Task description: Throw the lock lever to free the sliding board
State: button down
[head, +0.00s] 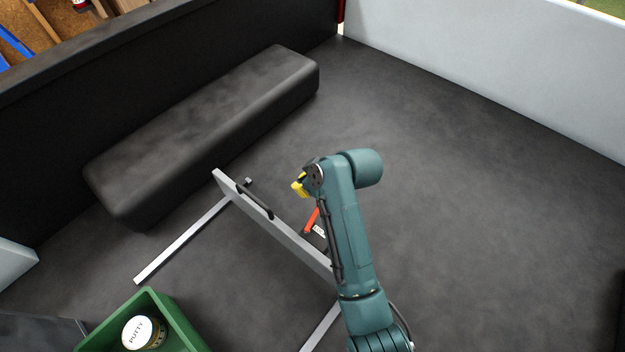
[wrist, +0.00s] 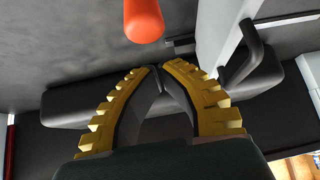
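The lock lever (head: 311,221) is a red-orange bar on a dark base beside the sliding board, with a small white label next to it. Its rounded end (wrist: 143,18) shows at the top of the wrist view, apart from my fingertips. The sliding board (head: 285,236) is a light grey panel standing across two rails, with a black handle (head: 256,200); the board (wrist: 222,28) and handle (wrist: 262,55) also show in the wrist view. My gripper (wrist: 159,67) has yellow ridged fingers with tips together and nothing between them. In the head view it (head: 299,185) is beyond the lever, partly hidden by my arm.
Two pale rails (head: 185,243) lie on the dark floor (head: 470,190). A long black padded block (head: 215,120) lies along the dark wall at the back left. A green bin (head: 178,318) holding a putty can (head: 143,333) is at the front left. The floor to the right is clear.

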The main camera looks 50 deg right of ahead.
aim_at(314, 215)
jog(key=shift+s+d+p, duration=0.2)
jog(key=shift+s+p, duration=0.3)
jog(key=shift+s, duration=1.4)
jog(key=s+p, duration=0.1)
jog(key=s+d+m+h+p, duration=0.1)
jog(key=p, duration=0.1)
jog(key=shift+m, duration=0.3)
